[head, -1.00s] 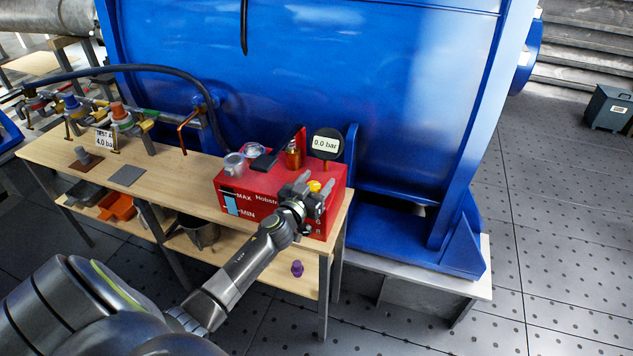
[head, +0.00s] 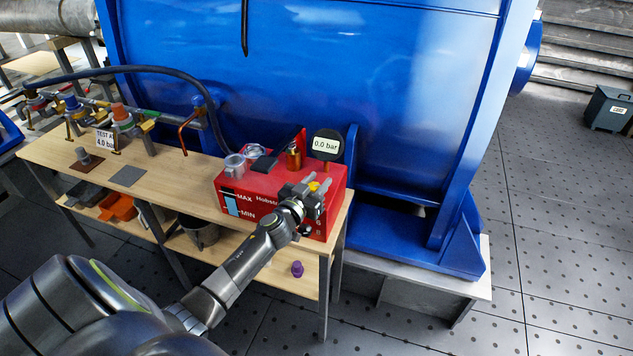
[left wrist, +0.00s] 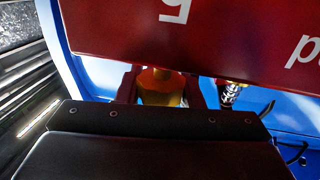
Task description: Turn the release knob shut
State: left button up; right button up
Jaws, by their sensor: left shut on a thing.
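The red pump box (head: 270,196) stands at the right end of the wooden bench, with a black gauge (head: 327,146) reading 0.0 bar on top. The yellow release knob (head: 314,186) is on the box's front right. My left gripper (head: 318,190) is at the knob and shut on it. In the left wrist view the yellow knob (left wrist: 160,88) sits beyond the dark gripper body, which hides its lower part. The red box (left wrist: 200,40) fills the top of that view. My right gripper is not in view.
A clear cup (head: 234,166) and a brass fitting (head: 293,158) are on the box top. Hoses and valves (head: 122,118) stand at the bench's left. A big blue housing (head: 320,70) rises behind. A purple piece (head: 297,268) lies on the lower shelf.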

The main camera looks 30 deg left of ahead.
pick_arm(q)
jog(key=m+h+p, duration=0.2)
jog(key=h+p, duration=0.1)
jog(key=m+h+p, duration=0.1)
jog(key=h, duration=0.1)
jog(key=shift+d+r, duration=0.15)
jog(key=shift+r, duration=0.1)
jog(key=shift+m+g+h+p, duration=0.4)
jog(key=shift+m+h+p, duration=0.2)
jog(key=shift+h, duration=0.2)
jog(key=shift+d+f+m+g+h, duration=0.1)
jog(key=shift+f+m+g+h, duration=0.1)
jog(key=shift+m+h, duration=0.25)
jog(key=shift+d+f+m+g+h, duration=0.1)
jog(key=shift+m+g+h, duration=0.1)
jog(key=shift+m+h, duration=0.25)
jog(key=shift+f+m+g+h+b, duration=0.1)
jog(key=shift+m+g+h+b, duration=0.3)
jog(key=shift+h, duration=0.4)
jog(key=m+g+h+b, duration=0.2)
jog(key=h+b, duration=0.1)
jog(key=shift+s+d, duration=0.15)
jog(key=shift+d, duration=0.05)
jog(key=shift+s+m+g+h+b, duration=0.1)
jog(key=shift+m+g+h+b, duration=0.5)
jog(key=shift+m+g, duration=0.1)
